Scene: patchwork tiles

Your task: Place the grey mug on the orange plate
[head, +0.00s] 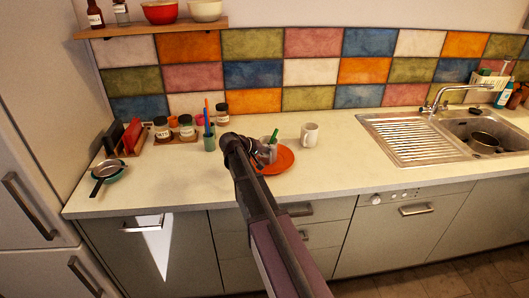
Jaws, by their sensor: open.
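An orange plate (285,162) lies on the counter near its front edge, partly hidden behind my arm and gripper. A grey mug (269,152) appears at the plate's left part, with a green stick-like thing (274,135) showing at its top. The mug looks upright, but its base is hard to see, so I cannot tell whether it fully rests on the plate. My gripper (259,151) is open right at the mug's left side; my arm hides part of the view, and I cannot tell whether the fingers touch the mug.
A cream mug (309,135) stands right of the plate. Counter before the drainer is clear.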

